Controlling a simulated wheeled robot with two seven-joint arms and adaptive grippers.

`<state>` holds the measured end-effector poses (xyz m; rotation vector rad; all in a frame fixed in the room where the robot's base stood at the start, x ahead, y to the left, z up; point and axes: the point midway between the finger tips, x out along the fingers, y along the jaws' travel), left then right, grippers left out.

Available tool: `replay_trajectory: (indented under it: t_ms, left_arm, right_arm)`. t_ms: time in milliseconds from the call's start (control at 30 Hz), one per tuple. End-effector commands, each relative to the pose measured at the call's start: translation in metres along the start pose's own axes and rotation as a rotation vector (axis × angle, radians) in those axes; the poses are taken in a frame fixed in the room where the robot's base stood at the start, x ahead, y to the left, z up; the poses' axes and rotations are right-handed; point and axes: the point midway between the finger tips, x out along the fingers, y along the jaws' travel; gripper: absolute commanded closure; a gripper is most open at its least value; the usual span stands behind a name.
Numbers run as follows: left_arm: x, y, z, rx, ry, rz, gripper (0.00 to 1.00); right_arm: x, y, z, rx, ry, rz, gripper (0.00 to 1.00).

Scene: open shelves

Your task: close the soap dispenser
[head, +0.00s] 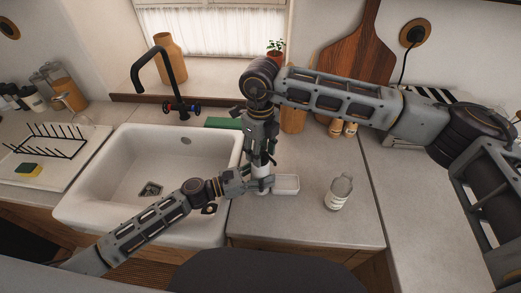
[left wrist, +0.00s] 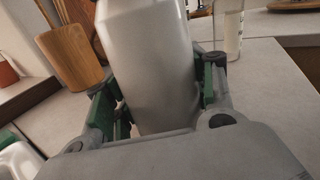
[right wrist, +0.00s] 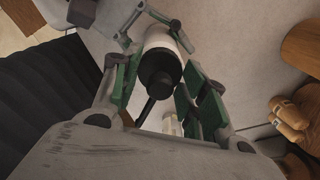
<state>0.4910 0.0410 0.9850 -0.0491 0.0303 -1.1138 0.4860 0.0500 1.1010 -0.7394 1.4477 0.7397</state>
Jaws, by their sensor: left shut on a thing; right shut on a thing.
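The soap dispenser is a white bottle with a black pump top, standing on the counter right of the sink. Only a little of its white body (head: 262,173) shows in the head view between my grippers. My left gripper (head: 262,185) is shut on the lower body, and the white bottle (left wrist: 150,65) fills the space between its fingers in the left wrist view. My right gripper (head: 262,150) comes from above and is shut at the dispenser's top. In the right wrist view the black pump top (right wrist: 160,72) sits between its green-padded fingers. Whether the top is fully seated is hidden.
The white sink (head: 130,165) with a black faucet (head: 170,75) lies left. A small white dish (head: 286,184) is close right of the dispenser, and a clear bottle (head: 340,192) stands farther right. Cutting boards (head: 360,60) lean behind. The front right counter is clear.

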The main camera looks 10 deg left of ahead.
Motion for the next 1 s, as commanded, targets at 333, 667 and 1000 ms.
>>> replay_trajectory:
  t_ms: [333, 667, 1000]
  left_arm:
    - [-0.0001, -0.0013, -0.0022, -0.004, 0.003, -0.001, 1.00]
    - [-0.0002, -0.0014, -0.0023, -0.004, 0.003, -0.002, 1.00]
    - [-0.0002, -0.0015, -0.0024, -0.004, 0.003, -0.002, 1.00]
  right_arm:
    - [-0.0008, 0.0000, 0.0008, 0.286, -0.003, 0.001, 0.75]
    - [-0.0006, -0.0003, 0.0006, 0.559, -0.004, 0.002, 0.75]
    - [-0.0006, -0.0005, 0.0005, 0.697, -0.004, 0.003, 0.55]
